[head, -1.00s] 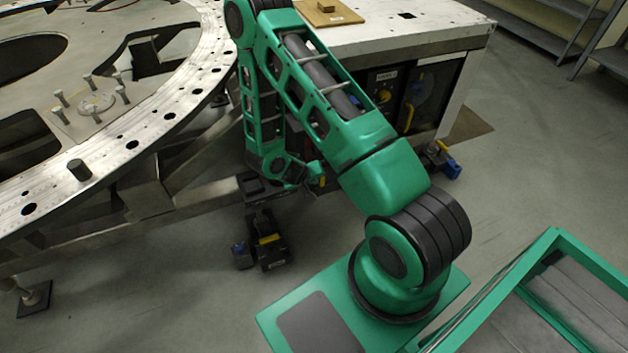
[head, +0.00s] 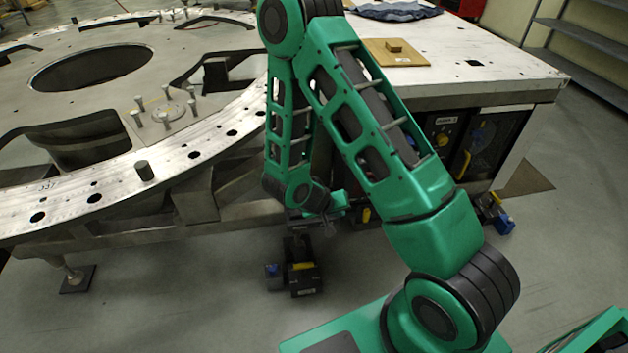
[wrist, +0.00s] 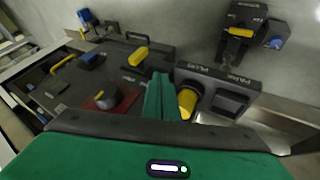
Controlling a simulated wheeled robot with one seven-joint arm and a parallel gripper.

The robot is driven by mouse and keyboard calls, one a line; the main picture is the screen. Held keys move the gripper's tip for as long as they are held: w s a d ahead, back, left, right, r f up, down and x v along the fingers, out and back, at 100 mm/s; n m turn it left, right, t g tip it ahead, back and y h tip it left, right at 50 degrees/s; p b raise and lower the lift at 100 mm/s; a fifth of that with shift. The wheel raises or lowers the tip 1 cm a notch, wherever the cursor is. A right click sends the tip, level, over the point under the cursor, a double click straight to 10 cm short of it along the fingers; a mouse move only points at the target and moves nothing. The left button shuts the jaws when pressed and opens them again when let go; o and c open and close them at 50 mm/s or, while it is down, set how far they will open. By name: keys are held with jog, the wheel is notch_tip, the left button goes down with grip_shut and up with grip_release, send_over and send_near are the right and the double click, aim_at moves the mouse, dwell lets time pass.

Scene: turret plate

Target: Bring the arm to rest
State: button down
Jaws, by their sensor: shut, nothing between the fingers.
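My green arm is folded in the head view, with its elbow high and its forearm hanging down in front of the bench. My gripper (head: 329,224) is at the low end of the forearm, beside the bench's front and above the floor. In the wrist view its green fingers (wrist: 160,97) are together with nothing between them. They point toward a dark panel (wrist: 130,70) with knobs and handles. From these views I cannot tell whether they touch it.
The large metal ring plate (head: 120,175) with upright pins fills the left. The white bench (head: 470,70) carries a wooden board (head: 396,56). A yellow knob (wrist: 187,103) is close beside the fingers. Open floor lies at front left.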

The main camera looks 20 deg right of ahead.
jog(key=shift+r, duration=0.1)
jog(key=s+d+r+m+g, duration=0.1)
jog(key=s+d+r, duration=0.2)
jog(key=r, duration=0.3)
jog(key=s+d+r+m+g+y, duration=0.1)
jog(key=s+d+r, duration=0.15)
jog(key=r, duration=0.35)
jog(key=s+d+r+m+g, duration=0.1)
jog(key=s+d+r, duration=0.1)
jog(key=d+r, duration=0.3)
jog(key=s+a+r+y, duration=0.2)
jog(key=s+r+y, duration=0.1)
jog(key=s+r, duration=0.4)
jog(key=s+a+r+y, duration=0.1)
jog(key=s+r+y, duration=0.1)
jog(key=s+r, duration=0.6)
jog(key=s, duration=0.4)
jog(key=shift+a+r+y, duration=0.15)
jog(key=shift+a+y, duration=0.2)
jog(key=shift+y, duration=0.05)
jog(key=shift+w+f+g, duration=0.25)
jog(key=shift+w+g, duration=0.05)
jog(key=shift+w, duration=0.35)
